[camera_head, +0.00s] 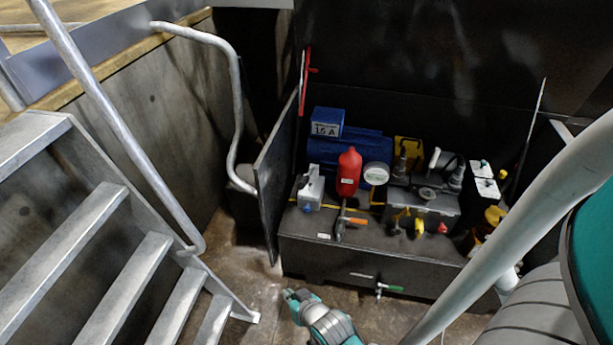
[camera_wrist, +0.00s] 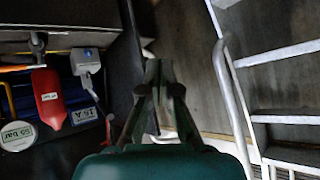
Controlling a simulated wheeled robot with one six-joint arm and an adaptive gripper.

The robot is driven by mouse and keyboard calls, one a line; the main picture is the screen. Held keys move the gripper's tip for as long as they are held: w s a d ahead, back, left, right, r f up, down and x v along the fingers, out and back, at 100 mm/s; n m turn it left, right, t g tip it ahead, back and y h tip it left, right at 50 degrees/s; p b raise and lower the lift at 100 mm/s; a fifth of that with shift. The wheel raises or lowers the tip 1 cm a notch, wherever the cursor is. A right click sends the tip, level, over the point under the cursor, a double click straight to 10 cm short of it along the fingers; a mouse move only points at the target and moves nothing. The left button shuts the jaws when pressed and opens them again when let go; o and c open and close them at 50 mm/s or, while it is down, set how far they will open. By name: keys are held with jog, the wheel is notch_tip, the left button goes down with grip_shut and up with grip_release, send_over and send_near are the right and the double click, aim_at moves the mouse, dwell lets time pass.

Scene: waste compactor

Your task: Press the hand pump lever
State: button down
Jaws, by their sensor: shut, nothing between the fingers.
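The hydraulic unit's black cabinet (camera_head: 340,256) stands at the centre of the head view. A grey lever-like part (camera_head: 340,228) with an orange handle (camera_head: 355,220) beside it sits on the cabinet's front top edge. I cannot tell for sure that it is the hand pump lever. The grey part (camera_wrist: 38,46) and orange handle (camera_wrist: 14,68) also show at the wrist view's upper left. My gripper (camera_head: 291,294) is low in front of the cabinet, apart from these parts. In the wrist view my gripper (camera_wrist: 162,72) is shut and empty.
A red bottle (camera_head: 348,174), a blue motor (camera_head: 325,150) and a round gauge (camera_head: 376,174) stand on the cabinet. An open door panel (camera_head: 276,176) juts out at its left. Metal stairs (camera_head: 130,260) and handrails (camera_head: 235,100) border the left.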

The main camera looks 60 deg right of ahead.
jog(key=w+d+r+m+g, duration=0.2)
jog(key=w+d, duration=0.5)
jog(key=d, duration=0.2)
jog(key=w+d+r+m+g, duration=0.2)
jog(key=w+d, duration=0.5)
jog(key=d, duration=0.1)
jog(key=w+d+r+m+g, duration=0.2)
jog(key=w+d+r+m, duration=0.1)
jog(key=d+r, duration=1.4)
jog(key=shift+d+r+m+g, duration=0.4)
jog(key=shift+d+m, duration=0.3)
jog(key=shift+d, duration=0.25)
jog(key=shift+f, duration=0.1)
send_over(306, 178)
jog(key=s, duration=0.1)
jog(key=f, duration=1.1)
jog(key=shift+a+f, duration=0.15)
jog(key=shift+a, duration=0.05)
jog(key=shift+a+f, duration=0.4)
jog(key=shift+f, duration=0.4)
